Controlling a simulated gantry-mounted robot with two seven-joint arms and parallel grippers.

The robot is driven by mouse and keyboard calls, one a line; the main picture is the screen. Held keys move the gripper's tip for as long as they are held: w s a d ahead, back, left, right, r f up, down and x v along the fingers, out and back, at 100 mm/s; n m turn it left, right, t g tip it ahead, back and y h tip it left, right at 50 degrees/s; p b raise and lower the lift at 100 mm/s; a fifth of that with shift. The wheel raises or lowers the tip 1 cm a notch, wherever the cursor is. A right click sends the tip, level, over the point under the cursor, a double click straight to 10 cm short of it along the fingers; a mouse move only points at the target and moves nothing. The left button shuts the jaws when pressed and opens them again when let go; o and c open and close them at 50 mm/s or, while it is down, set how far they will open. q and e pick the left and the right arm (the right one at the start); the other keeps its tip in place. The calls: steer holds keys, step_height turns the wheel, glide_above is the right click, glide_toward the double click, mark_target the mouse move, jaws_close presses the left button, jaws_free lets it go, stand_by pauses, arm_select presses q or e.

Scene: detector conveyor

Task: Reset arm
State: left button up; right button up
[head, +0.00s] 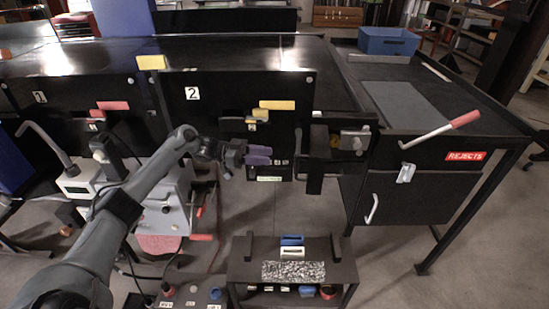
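My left arm (130,200) comes in from the lower left and reaches up to the black panel marked 2 (290,88). My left gripper (262,155) is in front of the lower middle of this panel. Two purple finger-like pieces lie one above the other at its tip, close together. I cannot tell whether they are shut or slightly apart, or whether they touch the panel. No held object shows. My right gripper is not in view.
Yellow (277,104) and red (112,105) tabs stick out from the panels. A black bracket (318,165) stands right of the gripper. A low black stand (243,270) is below. The rejects table (485,115) has a red-handled lever (464,119) and a blue bin (388,42).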

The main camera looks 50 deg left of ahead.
arm_select(q)
steer(key=shift+s+a, duration=0.35)
steer(key=shift+s, duration=0.05)
